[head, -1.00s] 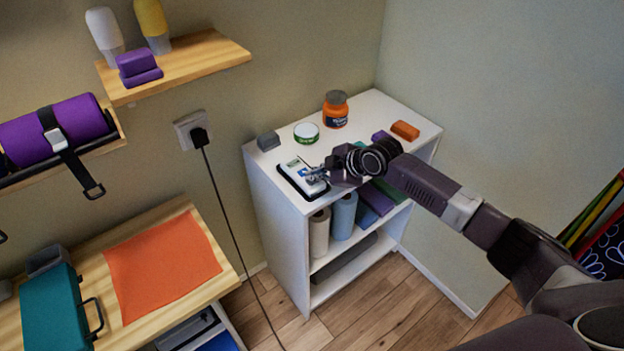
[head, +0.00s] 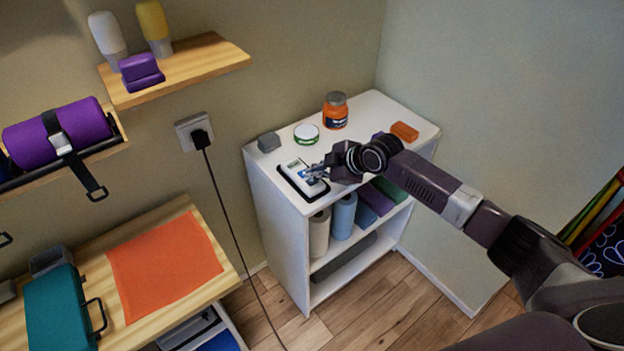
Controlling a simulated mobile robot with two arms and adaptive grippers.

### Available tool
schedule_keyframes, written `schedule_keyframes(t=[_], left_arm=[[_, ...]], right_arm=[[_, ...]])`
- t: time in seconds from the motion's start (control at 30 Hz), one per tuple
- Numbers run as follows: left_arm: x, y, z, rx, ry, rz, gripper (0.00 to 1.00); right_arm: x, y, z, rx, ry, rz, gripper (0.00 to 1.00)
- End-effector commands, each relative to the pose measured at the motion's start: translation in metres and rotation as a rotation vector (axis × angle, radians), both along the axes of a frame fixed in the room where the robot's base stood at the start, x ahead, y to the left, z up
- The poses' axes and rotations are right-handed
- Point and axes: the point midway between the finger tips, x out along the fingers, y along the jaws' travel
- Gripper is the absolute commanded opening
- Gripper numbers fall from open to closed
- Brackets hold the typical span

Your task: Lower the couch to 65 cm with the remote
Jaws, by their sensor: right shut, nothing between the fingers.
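The remote (head: 295,166) is a small white handset with a dark surround and a blue patch. It lies on top of the white shelf unit (head: 262,171) near its front left edge. My right gripper (head: 312,173) is shut with nothing in it, its fingertips over the right part of the remote. I cannot tell whether they touch it or press a button. The gripper covers part of the remote's face, and its display is too small to read. The couch is not in view. My left gripper is not in view.
A black cable (head: 226,226) hangs from the wall socket (head: 194,131).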

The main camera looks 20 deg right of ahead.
Motion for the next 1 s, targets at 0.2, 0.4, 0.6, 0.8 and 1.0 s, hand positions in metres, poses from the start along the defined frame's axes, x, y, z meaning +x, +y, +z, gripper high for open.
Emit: schedule_keyframes(t=[0.2, 0.4, 0.6, 0.8, 1.0], left_arm=[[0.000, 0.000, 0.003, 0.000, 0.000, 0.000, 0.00], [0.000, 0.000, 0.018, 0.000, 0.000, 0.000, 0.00], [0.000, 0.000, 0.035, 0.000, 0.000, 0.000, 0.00], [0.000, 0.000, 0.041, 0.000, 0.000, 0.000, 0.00], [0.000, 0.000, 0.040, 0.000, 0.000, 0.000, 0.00]], right_arm=[[0.000, 0.000, 0.004, 0.000, -0.001, -0.001, 0.00], [0.000, 0.000, 0.023, 0.001, -0.002, -0.001, 0.00], [0.000, 0.000, 0.043, 0.000, -0.001, -0.001, 0.00], [0.000, 0.000, 0.051, 0.000, 0.001, -0.001, 0.00], [0.000, 0.000, 0.050, 0.000, 0.000, 0.000, 0.00]])
